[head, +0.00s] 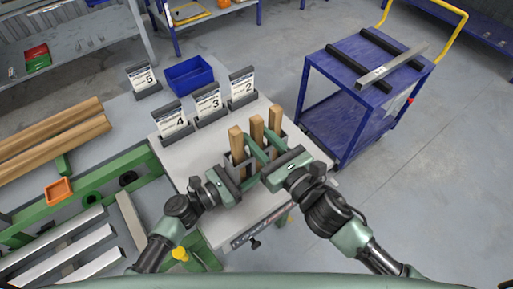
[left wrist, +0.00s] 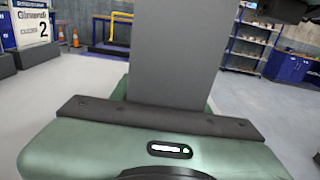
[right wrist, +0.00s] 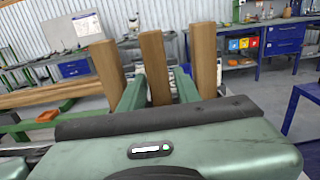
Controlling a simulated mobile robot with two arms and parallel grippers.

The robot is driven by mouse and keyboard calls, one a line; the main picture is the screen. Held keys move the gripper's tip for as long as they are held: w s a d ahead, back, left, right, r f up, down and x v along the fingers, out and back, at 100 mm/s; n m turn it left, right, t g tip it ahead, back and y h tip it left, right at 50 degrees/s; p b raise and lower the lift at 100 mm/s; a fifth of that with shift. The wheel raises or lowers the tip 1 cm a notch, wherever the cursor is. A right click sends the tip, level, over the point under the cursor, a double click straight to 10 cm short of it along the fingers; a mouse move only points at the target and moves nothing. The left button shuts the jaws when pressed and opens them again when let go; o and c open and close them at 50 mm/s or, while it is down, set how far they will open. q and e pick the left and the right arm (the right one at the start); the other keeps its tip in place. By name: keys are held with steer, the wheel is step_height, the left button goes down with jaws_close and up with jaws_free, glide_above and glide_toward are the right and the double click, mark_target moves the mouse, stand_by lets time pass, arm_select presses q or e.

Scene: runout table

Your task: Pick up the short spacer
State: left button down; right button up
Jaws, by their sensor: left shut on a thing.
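Three wooden spacers stand upright in a grey holder (head: 230,162) on the table: a left one (head: 237,145), a middle one (head: 256,128) and a right one (head: 274,118). They look close in height; I cannot tell which is the short one. My left gripper (head: 235,182) is shut on the grey holder, whose grey wall (left wrist: 173,50) fills the middle of the left wrist view. My right gripper (head: 258,152) is open, its green fingers on either side of the middle spacer (right wrist: 155,65). The spacers' lower ends are hidden.
Number signs 4 (head: 174,122), 3 (head: 208,103) and 2 (head: 242,87) stand behind the holder, with a blue bin (head: 189,75) beyond. A blue cart (head: 345,97) stands right of the table. Long wooden bars (head: 55,145) lie at the left.

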steer(key=shift+w+a, duration=0.3)
steer(key=shift+w, duration=0.15)
steer(key=shift+s, duration=0.1)
steer(key=shift+c, duration=0.3)
jaws_close()
stand_by(0.8)
